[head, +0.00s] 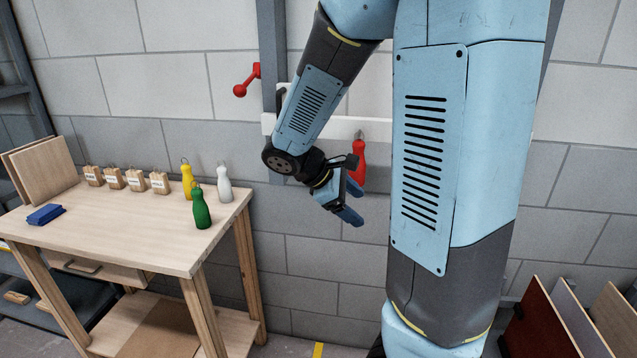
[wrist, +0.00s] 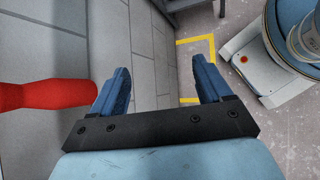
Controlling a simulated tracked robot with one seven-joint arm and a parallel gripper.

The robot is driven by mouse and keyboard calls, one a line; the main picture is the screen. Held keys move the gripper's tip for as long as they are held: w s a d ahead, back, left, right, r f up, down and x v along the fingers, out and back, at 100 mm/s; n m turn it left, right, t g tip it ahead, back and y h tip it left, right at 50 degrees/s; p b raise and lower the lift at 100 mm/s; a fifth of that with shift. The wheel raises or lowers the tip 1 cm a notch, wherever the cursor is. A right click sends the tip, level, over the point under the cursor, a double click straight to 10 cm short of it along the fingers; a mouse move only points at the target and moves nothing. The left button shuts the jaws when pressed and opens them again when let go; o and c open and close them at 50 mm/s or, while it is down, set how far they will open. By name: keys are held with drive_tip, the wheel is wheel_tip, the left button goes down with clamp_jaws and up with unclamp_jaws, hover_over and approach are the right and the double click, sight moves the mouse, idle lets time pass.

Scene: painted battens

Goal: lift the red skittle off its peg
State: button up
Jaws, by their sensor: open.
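The red skittle (head: 358,163) hangs upright by a wire loop from a peg on the white batten (head: 343,127) on the wall. In the head view my gripper (head: 356,204) is just left of the skittle and a little below it, partly in front of it. In the wrist view the red skittle (wrist: 45,94) lies left of the fingers, outside the gap between them. My gripper (wrist: 160,90) is open with nothing between its blue fingers. The peg itself is hard to make out.
Boards (head: 545,325) stand at lower right.

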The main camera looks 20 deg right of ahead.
drive_tip(key=w+n+t+h, duration=0.1)
drive_tip(key=w+n+h, duration=0.4)
drive_tip(key=w, duration=0.1)
drive_tip(key=n+t+h, duration=0.4)
drive_tip(key=n, duration=0.1)
approach(362, 164)
wheel_tip(362, 164, down, 3)
drive_tip(key=w+a, duration=0.2)
drive_tip(key=x, duration=1.4)
drive_tip(key=shift+r, duration=0.2)
drive_tip(key=shift+s, duration=0.1)
drive_tip(key=shift+a, duration=0.1)
drive_tip(key=c, duration=1.1)
drive_tip(key=o, duration=0.5)
drive_tip(key=c, duration=0.3)
drive_tip(key=shift+c, duration=0.2)
drive_tip(key=shift+r, duration=0.7)
